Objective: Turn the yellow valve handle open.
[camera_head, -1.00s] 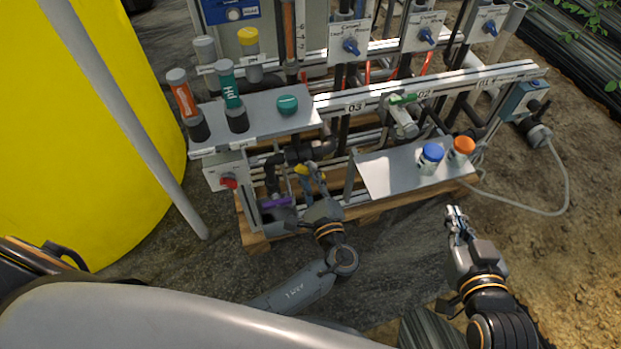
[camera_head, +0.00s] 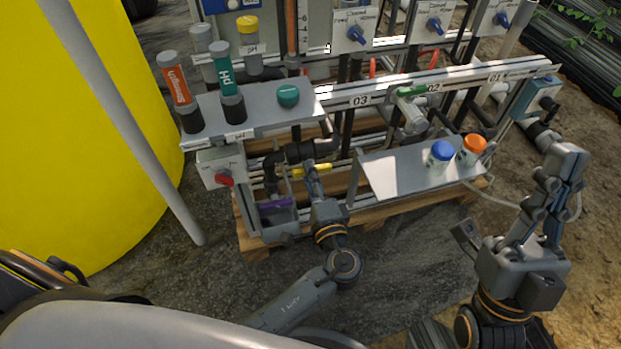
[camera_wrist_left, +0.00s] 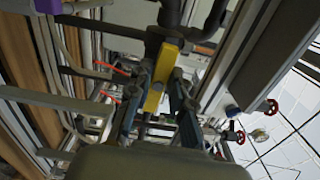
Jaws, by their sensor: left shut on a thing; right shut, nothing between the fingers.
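The yellow valve handle (camera_head: 312,170) is a flat bar low on the skid, below the dark pipework. It lies across, nearly level, in the head view. My left gripper (camera_head: 311,178) reaches it from the front and is shut on it. In the left wrist view the handle (camera_wrist_left: 160,78) sits between the two fingers (camera_wrist_left: 157,100), its far end by a dark pipe. The gripper hides part of the handle in the head view. My right gripper (camera_head: 553,180) is raised at the right, shut and empty, away from the handle.
A silver shelf (camera_head: 400,176) with blue (camera_head: 440,152) and orange-capped bottles (camera_head: 472,148) is right of the handle. A purple item (camera_head: 275,203) lies close to my left gripper. Ground in front is clear.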

